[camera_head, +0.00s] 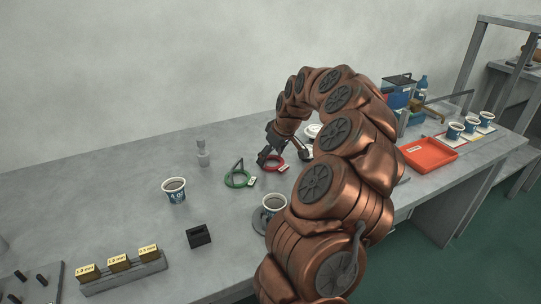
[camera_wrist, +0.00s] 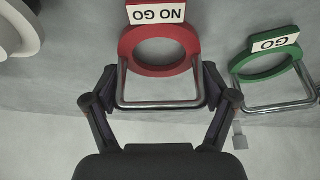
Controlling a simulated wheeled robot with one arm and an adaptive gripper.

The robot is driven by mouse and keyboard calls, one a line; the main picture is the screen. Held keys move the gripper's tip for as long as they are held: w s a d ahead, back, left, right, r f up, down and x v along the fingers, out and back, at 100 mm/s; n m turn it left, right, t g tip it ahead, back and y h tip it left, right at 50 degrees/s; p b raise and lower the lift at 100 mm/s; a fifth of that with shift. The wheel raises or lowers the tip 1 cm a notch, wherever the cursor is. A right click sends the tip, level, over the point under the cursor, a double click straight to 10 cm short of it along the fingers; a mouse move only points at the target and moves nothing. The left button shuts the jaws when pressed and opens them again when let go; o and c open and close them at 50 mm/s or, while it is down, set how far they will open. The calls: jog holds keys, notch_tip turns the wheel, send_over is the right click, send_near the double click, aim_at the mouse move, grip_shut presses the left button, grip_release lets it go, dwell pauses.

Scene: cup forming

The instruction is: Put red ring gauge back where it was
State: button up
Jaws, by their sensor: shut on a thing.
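The red ring gauge (camera_head: 276,165) is at the bench top, right of the green ring gauge (camera_head: 238,178). In the wrist view the red ring (camera_wrist: 160,66) carries a "NO GO" tag and a metal U-shaped handle. My gripper (camera_wrist: 160,88) is shut on that handle, one finger against each side. In the head view my gripper (camera_head: 268,153) reaches down to the red ring and partly hides it. I cannot tell whether the ring touches the bench. The green ring (camera_wrist: 266,66) with its "GO" tag lies to the right in the wrist view.
A white round object (camera_head: 312,131) stands close behind the red ring. A small grey post (camera_head: 203,154), a cup (camera_head: 175,190) and another cup (camera_head: 273,204) stand nearby. An orange tray (camera_head: 428,154) lies to the right. Bench room is free left of the green ring.

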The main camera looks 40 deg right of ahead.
jog(key=shift+f, duration=0.25)
jog(key=o, duration=1)
jog(key=shift+r, duration=0.1)
jog(key=shift+o, duration=0.2)
jog(key=shift+r, duration=0.25)
jog(key=v, duration=1.1)
jog(key=shift+s+r, duration=0.15)
jog(key=shift+r, duration=0.25)
